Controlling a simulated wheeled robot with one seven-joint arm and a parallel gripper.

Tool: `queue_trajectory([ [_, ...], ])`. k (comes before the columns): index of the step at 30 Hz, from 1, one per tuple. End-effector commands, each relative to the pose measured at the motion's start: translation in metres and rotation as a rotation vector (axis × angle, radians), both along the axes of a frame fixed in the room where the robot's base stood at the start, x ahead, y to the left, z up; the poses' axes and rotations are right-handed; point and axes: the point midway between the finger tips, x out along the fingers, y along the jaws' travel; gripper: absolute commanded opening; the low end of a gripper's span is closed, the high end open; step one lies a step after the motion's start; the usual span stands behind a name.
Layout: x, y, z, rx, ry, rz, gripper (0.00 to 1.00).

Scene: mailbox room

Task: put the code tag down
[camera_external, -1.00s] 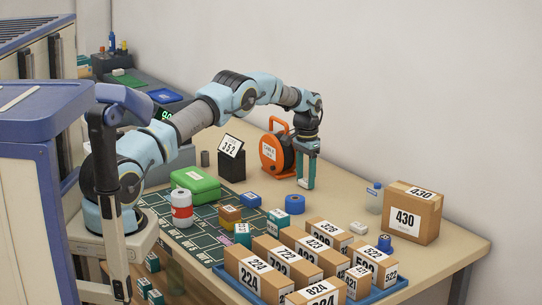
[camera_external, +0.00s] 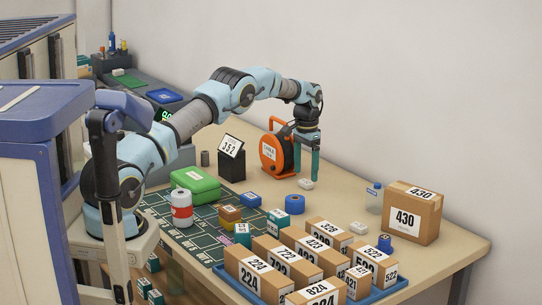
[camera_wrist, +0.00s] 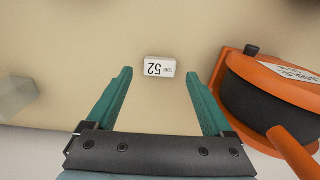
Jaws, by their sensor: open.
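The code tag (camera_wrist: 160,67) is a small white block with "52" on its upper face, upside down in the wrist view. It lies flat on the bare tabletop and also shows in the external view (camera_external: 305,184), just right of the cable reel. My gripper (camera_wrist: 161,72) has two teal fingers spread wide, with clear gaps between each finger and the tag.
An orange cable reel (camera_external: 269,157) stands close beside my gripper; it also shows in the wrist view (camera_wrist: 275,100). A blue tape roll (camera_external: 295,204) lies in front. A bottle (camera_external: 374,199) and box 430 (camera_external: 405,216) stand right. Table between them and the tag is clear.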

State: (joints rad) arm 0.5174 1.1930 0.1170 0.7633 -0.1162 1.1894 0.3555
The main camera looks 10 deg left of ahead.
Motion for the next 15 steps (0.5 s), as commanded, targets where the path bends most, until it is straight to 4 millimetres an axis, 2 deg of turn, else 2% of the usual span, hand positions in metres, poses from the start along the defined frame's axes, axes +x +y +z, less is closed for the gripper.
queue_trajectory([
  [9, 0.001, -0.001, 0.064, -0.003, -0.003, 0.0, 0.86],
  [15, 0.0, 0.0, 0.087, -0.001, -0.001, 0.001, 0.86],
])
